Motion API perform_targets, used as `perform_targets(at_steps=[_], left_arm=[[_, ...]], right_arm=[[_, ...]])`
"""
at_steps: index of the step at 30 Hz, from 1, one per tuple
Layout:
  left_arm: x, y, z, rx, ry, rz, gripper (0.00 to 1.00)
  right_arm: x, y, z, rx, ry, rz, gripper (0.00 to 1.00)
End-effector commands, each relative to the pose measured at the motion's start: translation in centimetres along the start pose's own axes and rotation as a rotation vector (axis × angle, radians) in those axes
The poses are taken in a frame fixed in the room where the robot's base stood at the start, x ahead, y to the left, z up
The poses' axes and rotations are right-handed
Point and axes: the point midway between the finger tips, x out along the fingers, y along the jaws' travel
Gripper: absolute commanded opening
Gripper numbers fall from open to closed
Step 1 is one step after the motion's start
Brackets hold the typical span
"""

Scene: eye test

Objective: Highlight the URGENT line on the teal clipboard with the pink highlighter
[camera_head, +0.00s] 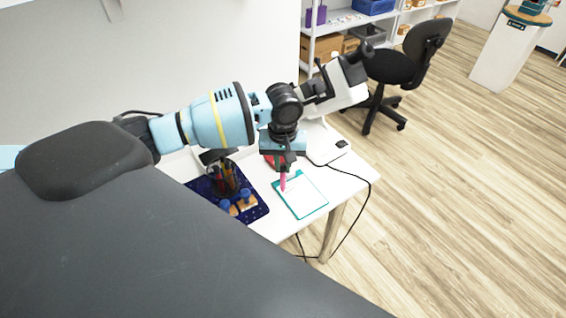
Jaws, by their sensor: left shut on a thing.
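The teal clipboard (307,202) lies on the white table with a white sheet on it. My left gripper (283,168) points down over its upper left part and is shut on the pink highlighter (283,183). The highlighter is upright, with its lower end at the sheet's upper left area. I cannot tell whether the tip touches the paper. The writing on the sheet, including the URGENT line, is too small to read. My right gripper is not in view.
A dark blue mat (258,210) left of the clipboard holds a pen holder (224,180) and blue-topped items (246,195). A white microscope (345,85) stands behind. A black cable hangs over the table's right edge. A black chair (395,65) stands beyond.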

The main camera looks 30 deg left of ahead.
Motion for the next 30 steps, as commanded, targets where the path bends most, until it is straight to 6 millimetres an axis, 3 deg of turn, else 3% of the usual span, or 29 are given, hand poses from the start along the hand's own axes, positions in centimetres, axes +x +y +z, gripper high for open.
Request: perform_targets(at_steps=[30], left_arm=[[1.04,0.04,0.01,0.0,0.0,0.001,0.0]], right_arm=[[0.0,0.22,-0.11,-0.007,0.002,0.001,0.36]])
